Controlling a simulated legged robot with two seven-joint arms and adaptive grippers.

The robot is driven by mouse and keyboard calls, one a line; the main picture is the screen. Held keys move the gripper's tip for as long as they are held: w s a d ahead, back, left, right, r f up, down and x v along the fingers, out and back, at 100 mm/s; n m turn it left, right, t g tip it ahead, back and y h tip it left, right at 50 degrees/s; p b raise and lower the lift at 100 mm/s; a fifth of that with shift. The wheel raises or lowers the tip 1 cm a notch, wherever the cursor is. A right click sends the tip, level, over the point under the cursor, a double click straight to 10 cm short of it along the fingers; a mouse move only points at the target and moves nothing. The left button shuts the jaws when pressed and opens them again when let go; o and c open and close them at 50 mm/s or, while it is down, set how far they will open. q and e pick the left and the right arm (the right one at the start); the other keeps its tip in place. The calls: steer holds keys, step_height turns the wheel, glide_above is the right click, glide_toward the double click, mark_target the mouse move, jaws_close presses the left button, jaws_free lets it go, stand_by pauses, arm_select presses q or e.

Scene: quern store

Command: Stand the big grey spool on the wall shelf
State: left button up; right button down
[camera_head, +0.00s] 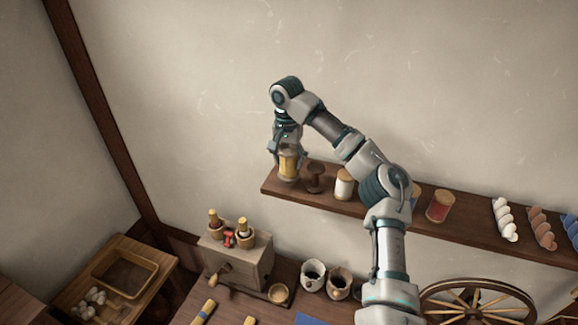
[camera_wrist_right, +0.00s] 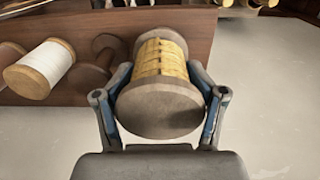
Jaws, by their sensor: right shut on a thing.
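A big spool (camera_head: 288,163) with grey-brown ends and a yellow winding is in my right gripper (camera_head: 288,152). It is upright at the left end of the wall shelf (camera_head: 440,226). I cannot tell whether its base touches the board. In the right wrist view the spool (camera_wrist_right: 162,85) sits between both fingers of the right gripper (camera_wrist_right: 163,103), which are shut around it. The shelf (camera_wrist_right: 190,28) shows behind it. No grey-wound spool shows. My left gripper is not in view.
A dark empty spool (camera_head: 315,177) stands close beside the held one, then a white spool (camera_head: 344,184). A red spool (camera_head: 440,206) and twisted skeins (camera_head: 504,219) are farther right. Below are a wooden box (camera_head: 237,262), jars (camera_head: 313,275) and a spoked wheel (camera_head: 477,301).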

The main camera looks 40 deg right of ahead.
mark_target(288, 166)
steer(key=shift+w+d, duration=0.3)
steer(key=shift+w, duration=0.4)
steer(key=shift+a+f, duration=0.2)
steer(key=shift+f, duration=0.55)
steer(key=shift+a+f, duration=0.15)
steer(key=shift+f, duration=0.7)
steer(key=shift+d, duration=0.2)
steer(key=c, duration=0.6)
jaws_free()
steer(key=shift+d+f, duration=0.1)
steer(key=shift+d, duration=0.1)
steer(key=shift+o, duration=1.2)
steer(key=shift+d, duration=0.25)
steer(key=shift+a, duration=0.15)
